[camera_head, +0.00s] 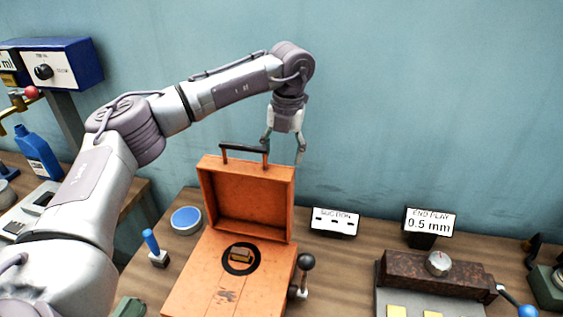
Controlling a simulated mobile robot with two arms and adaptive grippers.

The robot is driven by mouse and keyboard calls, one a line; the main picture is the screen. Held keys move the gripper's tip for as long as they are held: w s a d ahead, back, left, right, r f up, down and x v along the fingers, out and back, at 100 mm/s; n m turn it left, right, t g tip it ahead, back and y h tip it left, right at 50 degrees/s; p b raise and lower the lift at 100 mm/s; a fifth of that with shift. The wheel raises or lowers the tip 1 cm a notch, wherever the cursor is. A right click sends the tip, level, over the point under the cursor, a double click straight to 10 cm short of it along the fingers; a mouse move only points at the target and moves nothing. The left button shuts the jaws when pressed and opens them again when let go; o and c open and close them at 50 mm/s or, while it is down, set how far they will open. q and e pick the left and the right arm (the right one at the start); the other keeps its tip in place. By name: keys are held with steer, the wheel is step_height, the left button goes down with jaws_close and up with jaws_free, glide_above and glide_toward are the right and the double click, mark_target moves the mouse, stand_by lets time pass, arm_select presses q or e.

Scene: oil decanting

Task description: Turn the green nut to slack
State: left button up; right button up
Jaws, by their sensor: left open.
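I cannot make out a green nut for certain in the head view. A dull green object (129,307) is cut off by the bottom edge, left of the orange case. Another dark green object (547,288) stands at the far right, partly cut off. My left gripper (283,155) hangs fingers down, open and empty, by the top right of the orange case's raised lid (247,200). It is well away from both green objects. My right gripper is not in view.
The open orange case (195,285) holds a small brass-coloured block in a black ring. A black-knobbed lever (306,262) stands on its right. A blue-handled tool (153,247) stands left. A rusty block (438,276) and an END PLAY sign (430,222) are at right.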

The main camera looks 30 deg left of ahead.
arm_select(q)
step_height(320, 180, down, 4)
steer(key=shift+s+r+p, duration=0.1)
steer(key=shift+r+p, duration=0.1)
steer(key=shift+p, duration=0.25)
steer(key=shift+f, duration=0.5)
steer(key=c, duration=1.2)
steer(key=shift+o, duration=0.2)
steer(key=shift+y, duration=0.7)
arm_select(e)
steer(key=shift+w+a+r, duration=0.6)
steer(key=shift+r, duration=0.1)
arm_select(q)
steer(key=o, duration=1.2)
steer(key=shift+c, duration=0.2)
steer(key=shift+r, duration=0.1)
steer(key=v, duration=1.2)
steer(key=shift+w, duration=0.3)
